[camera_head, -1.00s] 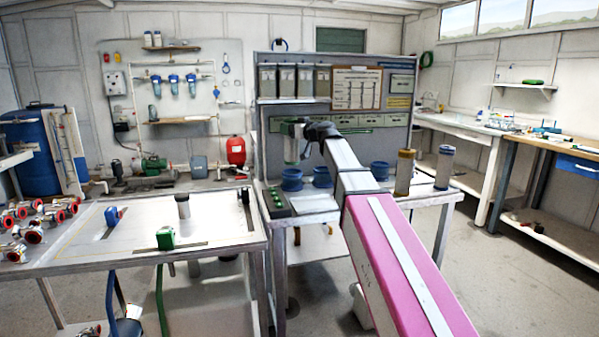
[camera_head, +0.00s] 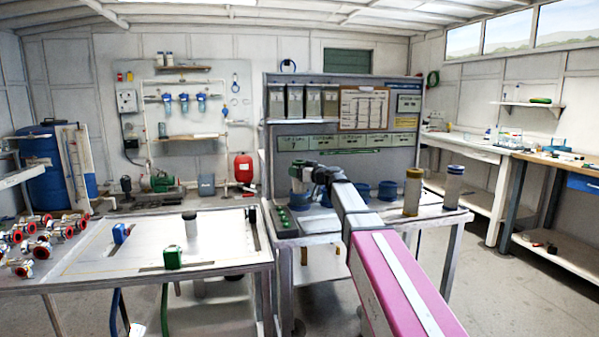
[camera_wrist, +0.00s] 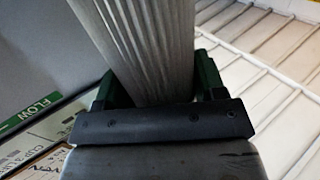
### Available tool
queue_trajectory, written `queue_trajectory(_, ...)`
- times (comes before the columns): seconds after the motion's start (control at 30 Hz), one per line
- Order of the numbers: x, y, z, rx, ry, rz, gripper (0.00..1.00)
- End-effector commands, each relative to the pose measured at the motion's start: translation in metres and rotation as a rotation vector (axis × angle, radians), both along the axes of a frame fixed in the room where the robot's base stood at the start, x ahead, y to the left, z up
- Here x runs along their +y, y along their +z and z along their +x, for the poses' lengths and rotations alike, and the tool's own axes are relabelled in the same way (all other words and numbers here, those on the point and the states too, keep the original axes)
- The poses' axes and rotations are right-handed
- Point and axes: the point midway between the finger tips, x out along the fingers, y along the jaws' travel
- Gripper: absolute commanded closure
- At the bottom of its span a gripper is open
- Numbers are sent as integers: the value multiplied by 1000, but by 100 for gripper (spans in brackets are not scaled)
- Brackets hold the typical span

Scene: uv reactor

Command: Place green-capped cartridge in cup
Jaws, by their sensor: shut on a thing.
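My gripper (camera_head: 303,172) is shut on a grey ribbed cartridge (camera_wrist: 145,40). The cartridge fills the space between the jaws in the wrist view, with dark green parts on both sides. I cannot make out its cap. In the head view the held cartridge (camera_head: 296,184) hangs roughly upright at the leftmost blue cup (camera_head: 299,199). Its lower end overlaps the cup, and I cannot tell whether it is inside or in front. Two more blue cups, a middle one (camera_head: 362,192) and a right one (camera_head: 387,191), stand on the bench, partly behind my arm.
A gold-capped cartridge (camera_head: 413,192) and a blue-capped one (camera_head: 453,187) stand at the bench's right. A strip with green buttons (camera_head: 283,220) lies left of the cups. A grey panel with shelf and labels (camera_head: 340,115) rises behind. A dark-capped cylinder (camera_head: 190,225) stands on the left table.

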Motion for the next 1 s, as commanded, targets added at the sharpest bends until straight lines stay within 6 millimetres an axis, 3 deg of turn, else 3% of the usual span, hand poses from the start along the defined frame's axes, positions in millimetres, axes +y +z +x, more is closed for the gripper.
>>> queue_trajectory(0.13, 0, -3, 0, 0, 0, 0, 76)
queue_trajectory(0.17, 0, -3, 0, 0, 0, 0, 30)
queue_trajectory(0.2, 0, -2, 0, 0, 0, 0, 17)
queue_trajectory(0.23, 0, -2, 0, 0, 0, 0, 11)
queue_trajectory(0.6, -1, 0, -1, 0, 0, -1, 11)
queue_trajectory(1.0, -54, -1, -51, 0, -2, 0, 11)
